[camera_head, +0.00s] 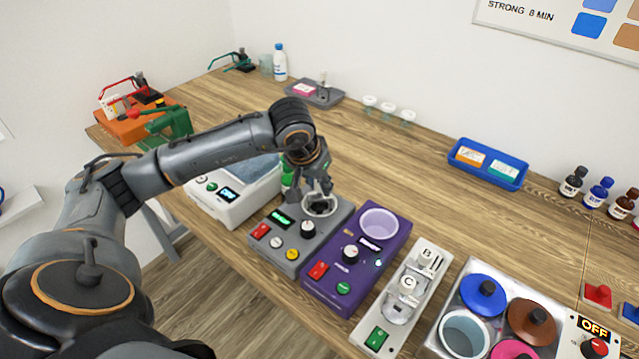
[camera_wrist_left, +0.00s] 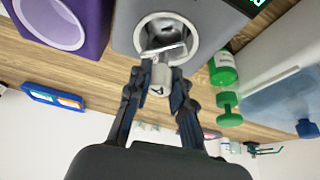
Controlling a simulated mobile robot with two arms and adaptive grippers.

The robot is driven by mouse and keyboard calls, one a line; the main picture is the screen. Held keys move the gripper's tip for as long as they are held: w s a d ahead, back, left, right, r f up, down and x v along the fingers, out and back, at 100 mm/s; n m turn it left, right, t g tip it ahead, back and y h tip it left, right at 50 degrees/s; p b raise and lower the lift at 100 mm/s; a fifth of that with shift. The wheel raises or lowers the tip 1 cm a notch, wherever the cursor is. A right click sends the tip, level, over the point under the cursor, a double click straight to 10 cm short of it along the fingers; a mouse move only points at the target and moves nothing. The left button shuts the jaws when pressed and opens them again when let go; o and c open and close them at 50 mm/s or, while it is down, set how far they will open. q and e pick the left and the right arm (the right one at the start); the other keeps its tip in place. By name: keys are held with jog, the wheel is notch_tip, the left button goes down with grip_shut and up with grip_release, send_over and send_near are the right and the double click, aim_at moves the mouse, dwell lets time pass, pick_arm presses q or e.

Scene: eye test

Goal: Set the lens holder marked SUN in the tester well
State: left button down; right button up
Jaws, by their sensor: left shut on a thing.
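My left gripper (camera_head: 322,190) is over the grey tester at its round metal-rimmed well (camera_head: 334,208). In the left wrist view the gripper (camera_wrist_left: 157,88) is shut on a pale knob with a dark mark, the lens holder (camera_wrist_left: 160,76). Its clear flat part overlaps the well (camera_wrist_left: 147,24). I cannot read SUN on it, and cannot tell whether it rests in the well or hangs just above. In the head view the fingers mostly hide the holder. My right gripper is not in view.
A purple device (camera_head: 335,268) stands right of the tester, then a pale rack (camera_head: 391,325) with knobs marked B and C. A white device (camera_head: 227,211) with a blue top is at left. A blue tray (camera_head: 487,182) holds two cards. Bare wood lies behind the tester.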

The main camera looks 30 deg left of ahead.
pick_arm(q)
jog(key=shift+f+b, duration=0.25)
jog(key=shift+b, duration=0.05)
dwell(0.5)
jog(key=c, duration=0.8)
grip_release()
jog(key=shift+r+p, duration=1.5)
jog(key=shift+r, duration=1.55)
